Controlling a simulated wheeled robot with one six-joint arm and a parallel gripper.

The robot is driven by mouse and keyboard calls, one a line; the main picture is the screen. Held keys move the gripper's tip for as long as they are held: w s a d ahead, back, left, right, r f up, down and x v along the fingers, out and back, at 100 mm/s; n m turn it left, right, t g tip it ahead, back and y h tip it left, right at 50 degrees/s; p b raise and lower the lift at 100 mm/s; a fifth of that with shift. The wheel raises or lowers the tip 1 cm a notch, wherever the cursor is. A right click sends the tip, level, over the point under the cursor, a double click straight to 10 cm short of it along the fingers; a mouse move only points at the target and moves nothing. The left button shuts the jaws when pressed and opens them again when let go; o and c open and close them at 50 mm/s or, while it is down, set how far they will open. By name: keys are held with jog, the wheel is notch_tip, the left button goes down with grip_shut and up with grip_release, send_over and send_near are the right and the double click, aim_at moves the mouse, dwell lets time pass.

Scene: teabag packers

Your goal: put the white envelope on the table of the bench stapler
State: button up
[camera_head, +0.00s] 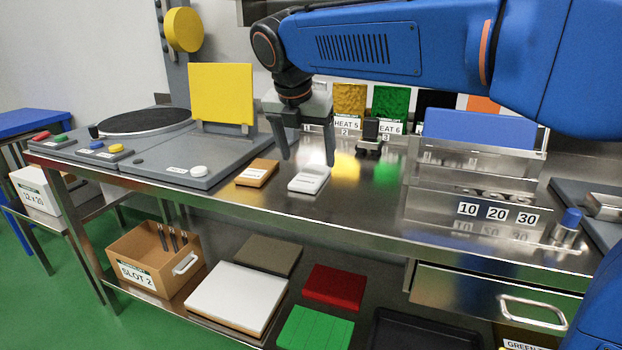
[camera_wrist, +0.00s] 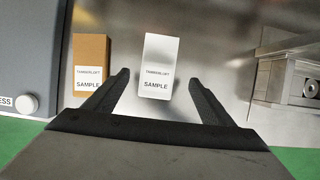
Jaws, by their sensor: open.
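The white envelope (camera_head: 309,179) lies flat on the steel bench near its front edge. In the wrist view the white envelope (camera_wrist: 158,60) carries a "SAMPLE" label and lies between and beyond my fingertips. My gripper (camera_head: 307,160) points down above it, open and empty; in the wrist view its fingers (camera_wrist: 160,78) stand either side of the envelope's width, apart from it.
A brown envelope (camera_head: 257,173) lies just left of the white one. A grey machine with a yellow plate (camera_head: 221,94) stands farther left. Bare steel lies between the white envelope and the rack.

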aim_at(310, 175)
jog(key=shift+x, duration=3.05)
jog(key=shift+a, duration=0.15)
jog(key=c, duration=1.2)
jog(key=shift+c, duration=0.2)
notch_tip(310, 175, up, 10)
